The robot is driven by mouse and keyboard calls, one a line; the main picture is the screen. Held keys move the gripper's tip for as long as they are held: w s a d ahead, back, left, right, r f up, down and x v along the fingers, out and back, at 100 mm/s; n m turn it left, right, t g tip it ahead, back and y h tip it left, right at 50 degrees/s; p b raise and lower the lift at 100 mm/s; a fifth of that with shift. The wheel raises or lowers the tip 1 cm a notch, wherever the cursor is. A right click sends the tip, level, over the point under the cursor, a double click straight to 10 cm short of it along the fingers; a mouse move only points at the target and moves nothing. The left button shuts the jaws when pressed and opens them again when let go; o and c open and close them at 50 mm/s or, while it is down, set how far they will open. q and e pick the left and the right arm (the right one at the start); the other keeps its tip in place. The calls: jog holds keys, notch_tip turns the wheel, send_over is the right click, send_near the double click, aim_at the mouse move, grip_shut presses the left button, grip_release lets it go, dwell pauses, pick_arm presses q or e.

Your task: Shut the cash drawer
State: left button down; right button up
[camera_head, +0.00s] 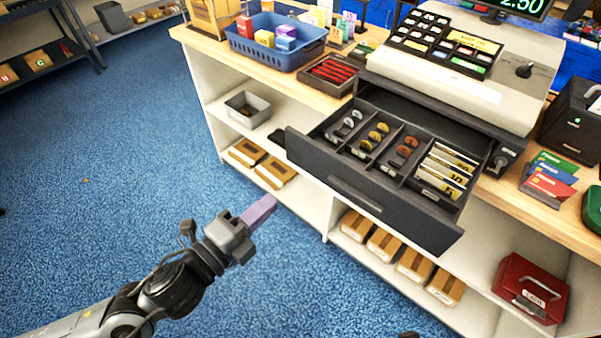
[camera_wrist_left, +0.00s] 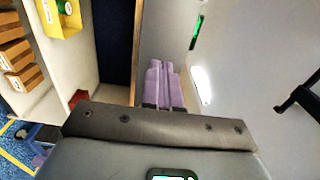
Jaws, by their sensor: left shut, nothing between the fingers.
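The cash drawer (camera_head: 408,213) is pulled well out from under the cash register (camera_head: 455,75) on the wooden counter. Its dark front panel with a long handle (camera_head: 355,193) faces the lower left. Coins and banknotes (camera_head: 447,172) lie in its compartments. My left gripper (camera_head: 262,210) is in front of the counter, to the lower left of the drawer front and apart from it. Its purple fingers are closed together with nothing between them. They also show closed in the left wrist view (camera_wrist_left: 163,87).
A blue basket (camera_head: 275,45) of small boxes and a tray of red items (camera_head: 330,73) stand left of the register. A card reader and coloured cards (camera_head: 549,182) are on the right. Shelves below hold cartons and a red cash box (camera_head: 530,288).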

pick_arm(q)
send_near(311, 165)
jog(key=x, duration=0.5)
jog(key=shift+d+r, duration=0.1)
jog(key=shift+r, duration=0.05)
jog(key=shift+x, duration=0.85)
jog(key=shift+w, duration=0.1)
